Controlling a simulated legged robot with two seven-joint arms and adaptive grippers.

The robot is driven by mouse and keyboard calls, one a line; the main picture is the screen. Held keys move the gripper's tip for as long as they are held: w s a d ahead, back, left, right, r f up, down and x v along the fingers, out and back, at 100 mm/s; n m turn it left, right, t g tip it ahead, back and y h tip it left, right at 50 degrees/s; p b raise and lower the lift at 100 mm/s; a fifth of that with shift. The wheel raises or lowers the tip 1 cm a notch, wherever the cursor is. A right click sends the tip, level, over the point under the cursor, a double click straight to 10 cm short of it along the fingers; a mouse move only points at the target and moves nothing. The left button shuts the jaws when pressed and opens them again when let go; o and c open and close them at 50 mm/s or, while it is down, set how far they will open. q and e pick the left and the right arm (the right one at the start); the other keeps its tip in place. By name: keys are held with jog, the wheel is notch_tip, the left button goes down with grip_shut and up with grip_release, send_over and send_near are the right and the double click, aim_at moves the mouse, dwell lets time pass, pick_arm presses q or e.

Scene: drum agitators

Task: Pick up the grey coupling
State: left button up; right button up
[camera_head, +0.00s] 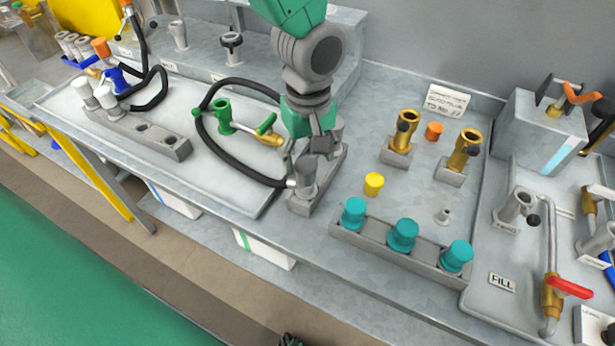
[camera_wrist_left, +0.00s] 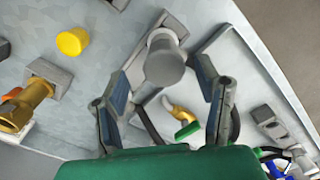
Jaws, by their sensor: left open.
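The grey coupling (camera_head: 306,174) is a short grey cylinder standing in a grey block holder (camera_head: 302,205) near the bench's front edge. In the left wrist view the coupling (camera_wrist_left: 165,62) shows its round end between my two fingers. My left gripper (camera_head: 311,150) comes down over the holder from above in the head view. In the left wrist view its fingers (camera_wrist_left: 163,75) are spread on either side of the coupling, with gaps visible. The fingers partly hide the coupling in the head view, so I cannot tell its exact distance from them. My right gripper is not clearly seen.
A black hose (camera_head: 235,160) curves close by on the left, with a green-handled valve (camera_head: 265,124). To the right are a yellow cap (camera_head: 374,183), teal caps (camera_head: 403,233) in a rack and brass fittings (camera_head: 404,132). A small dark piece at the bottom edge is unclear.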

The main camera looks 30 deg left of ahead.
pick_arm(q)
notch_tip(320, 180, down, 6)
jog(key=shift+a+r, duration=0.15)
jog(key=shift+s, duration=0.1)
jog(key=shift+r, duration=0.1)
grip_shut()
notch_tip(320, 180, up, 10)
dwell(0.6)
jog(key=shift+p, duration=0.3)
